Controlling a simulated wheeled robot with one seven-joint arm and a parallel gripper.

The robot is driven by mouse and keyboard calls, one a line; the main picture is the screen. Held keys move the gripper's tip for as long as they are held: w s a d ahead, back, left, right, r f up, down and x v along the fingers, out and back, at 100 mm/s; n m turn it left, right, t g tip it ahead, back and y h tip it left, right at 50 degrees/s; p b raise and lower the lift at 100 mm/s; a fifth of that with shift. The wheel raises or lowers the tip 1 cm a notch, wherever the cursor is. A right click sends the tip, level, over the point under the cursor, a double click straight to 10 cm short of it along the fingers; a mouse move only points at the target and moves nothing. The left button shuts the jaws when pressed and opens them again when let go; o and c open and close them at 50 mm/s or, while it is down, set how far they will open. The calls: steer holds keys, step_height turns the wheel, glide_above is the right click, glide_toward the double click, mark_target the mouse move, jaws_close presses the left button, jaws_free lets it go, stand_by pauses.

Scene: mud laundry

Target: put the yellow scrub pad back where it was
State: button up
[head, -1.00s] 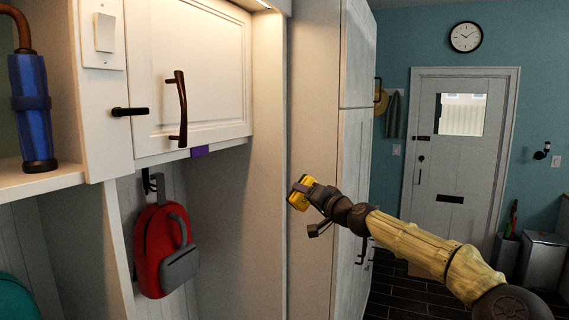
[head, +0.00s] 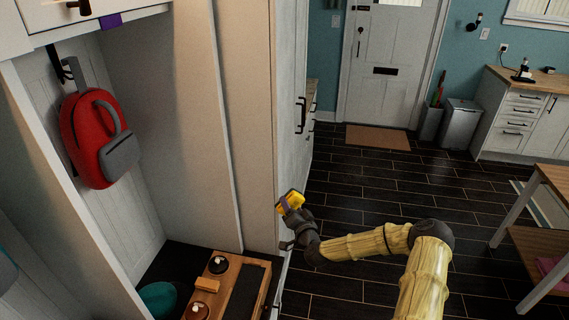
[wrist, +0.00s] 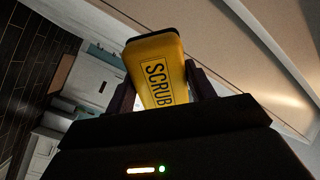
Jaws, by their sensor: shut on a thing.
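The yellow scrub pad (head: 290,201) is held between the fingers of my gripper (head: 286,207), in front of the edge of the tall white cabinet. In the wrist view the pad (wrist: 158,72) stands up between the two dark fingers (wrist: 162,85), with the word SCRUB on its face. My gripper is shut on it and clear of any surface I can see. The place the pad came from cannot be told from these frames.
A wooden tray (head: 240,296) with small dark-topped items sits on the dark bench at lower left, beside a teal round thing (head: 157,299). A red backpack (head: 88,140) hangs in the cubby. The dark floor (head: 370,190) is open; a wood-topped table (head: 552,180) stands at right.

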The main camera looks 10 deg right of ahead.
steer(key=s+f+h, duration=0.1)
steer(key=s+f, duration=0.1)
steer(key=s, duration=0.3)
steer(key=s+f+m+h, duration=0.1)
steer(key=s+f, duration=0.1)
steer(key=s, duration=0.4)
steer(key=s+a+f, duration=0.1)
steer(key=s+f, duration=0.1)
steer(key=s, duration=0.3)
steer(key=shift+s+f+m+h, duration=0.15)
steer(key=shift+f+m+h, duration=0.25)
